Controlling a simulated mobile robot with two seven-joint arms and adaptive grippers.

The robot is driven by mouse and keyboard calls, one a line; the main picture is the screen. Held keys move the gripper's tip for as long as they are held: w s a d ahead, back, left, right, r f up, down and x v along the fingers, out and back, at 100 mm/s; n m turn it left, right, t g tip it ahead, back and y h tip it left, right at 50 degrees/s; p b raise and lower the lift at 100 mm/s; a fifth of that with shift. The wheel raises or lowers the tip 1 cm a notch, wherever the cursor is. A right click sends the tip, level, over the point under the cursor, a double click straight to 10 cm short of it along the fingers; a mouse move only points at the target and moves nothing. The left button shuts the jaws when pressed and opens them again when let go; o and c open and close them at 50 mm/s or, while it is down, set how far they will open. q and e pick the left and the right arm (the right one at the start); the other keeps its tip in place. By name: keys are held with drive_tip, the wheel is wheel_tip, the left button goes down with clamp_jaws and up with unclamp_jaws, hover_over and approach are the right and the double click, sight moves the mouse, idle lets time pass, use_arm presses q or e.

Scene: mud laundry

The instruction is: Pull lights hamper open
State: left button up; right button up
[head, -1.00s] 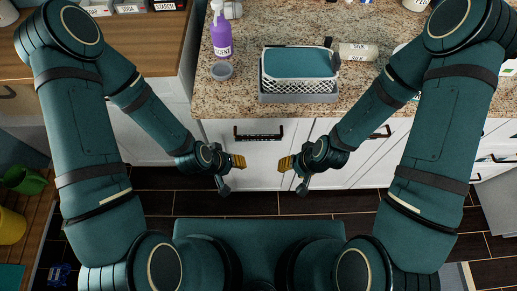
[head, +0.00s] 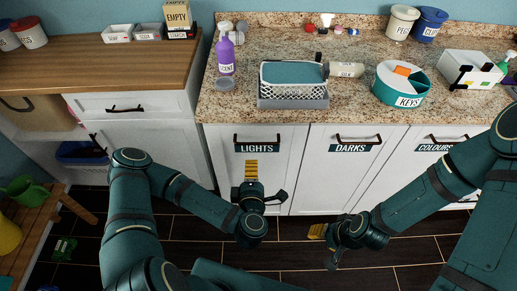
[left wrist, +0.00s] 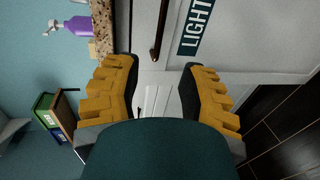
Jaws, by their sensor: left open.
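The lights hamper (head: 222,170) is a white front under the granite counter, with a dark bar handle (head: 257,138) above a LIGHTS label (head: 256,149). It appears shut, flush with its neighbours. My left gripper (head: 251,165) is in front of it, pointing at the front just below the label in the head view. In the left wrist view the yellow fingers (left wrist: 158,92) are spread with nothing between them; the handle (left wrist: 160,32) and label (left wrist: 197,22) lie beyond, apart from the fingers. My right gripper (head: 318,231) hangs low to the right; its finger gap is not clear.
The DARKS (head: 350,180) and COLOURS (head: 405,150) fronts are to the right. A basket (head: 293,97), purple bottle (head: 225,55) and teal KEYS tub (head: 400,88) stand on the counter. A wooden bench (head: 45,215) is at the left. Dark floor tiles are clear in front.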

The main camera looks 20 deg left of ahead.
sight(253, 143)
use_arm(q)
drive_tip(key=b+x, duration=0.2)
drive_tip(key=x, duration=1.1)
drive_tip(key=shift+w+a+b, duration=0.1)
drive_tip(key=shift+w+b, duration=0.2)
drive_tip(key=shift+b, duration=0.05)
clamp_jaws()
